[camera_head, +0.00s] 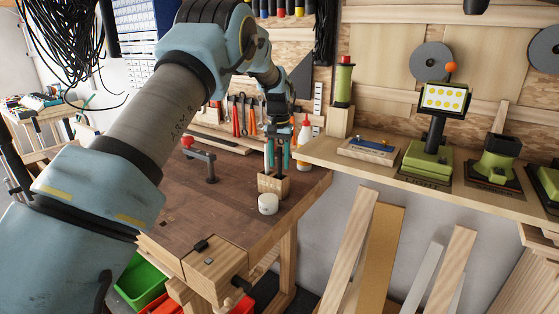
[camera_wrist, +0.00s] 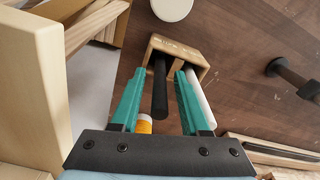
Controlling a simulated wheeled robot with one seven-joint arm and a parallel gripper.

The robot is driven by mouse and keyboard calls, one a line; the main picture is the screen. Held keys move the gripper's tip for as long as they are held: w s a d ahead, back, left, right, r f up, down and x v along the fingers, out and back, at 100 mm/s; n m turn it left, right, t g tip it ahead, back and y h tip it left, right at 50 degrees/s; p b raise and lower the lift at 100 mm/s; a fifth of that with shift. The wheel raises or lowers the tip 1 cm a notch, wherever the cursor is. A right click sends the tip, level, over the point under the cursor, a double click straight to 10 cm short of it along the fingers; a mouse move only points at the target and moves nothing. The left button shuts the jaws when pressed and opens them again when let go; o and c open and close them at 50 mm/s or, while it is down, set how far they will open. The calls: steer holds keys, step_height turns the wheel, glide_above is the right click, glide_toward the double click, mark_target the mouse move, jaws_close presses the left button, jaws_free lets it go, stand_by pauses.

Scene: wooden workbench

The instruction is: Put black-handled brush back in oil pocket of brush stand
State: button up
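The brush stand (camera_wrist: 204,68) is a small light-wood box on the brown bench; it also shows in the head view (camera_head: 273,187). The black-handled brush (camera_wrist: 160,88) stands handle-up in the stand's left pocket in the wrist view. A white handle (camera_wrist: 197,95) rises from the right pocket, partly behind a finger. My gripper (camera_wrist: 158,76), with teal fingers, is above the stand; it also shows in the head view (camera_head: 279,166). The fingers are apart, one on each side of the black handle, with gaps visible. The pocket labels are unreadable and the bristles are hidden.
A round white-lidded jar (camera_head: 268,204) stands just in front of the stand. A dark clamp-like post (camera_head: 211,170) is on the bench to the left. A white bottle with a red tip (camera_head: 305,130) is behind my gripper. A wooden shelf (camera_head: 330,160) borders the right.

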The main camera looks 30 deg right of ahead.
step_height(320, 180, up, 12)
steer(key=b, duration=0.2)
steer(key=shift+s+a+b, duration=0.25)
steer(key=shift+b, duration=0.1)
steer(key=s+a+f+n, duration=0.1)
steer(key=a+f+n, duration=0.1)
steer(key=a, duration=1.2)
steer(key=s+a+f+n, duration=0.1)
steer(key=a+f+n, duration=0.15)
steer(key=a, duration=1.15)
steer(key=s+a+f+n, duration=0.1)
steer(key=s+a+f, duration=0.2)
steer(key=s+a, duration=0.5)
steer(key=s+a+f+n+t, duration=0.1)
steer(key=s+a+f+n, duration=0.1)
steer(key=s+a, duration=0.6)
steer(key=shift+s+f, duration=0.5)
steer(key=shift+f, duration=0.1)
steer(key=shift+n, duration=0.25)
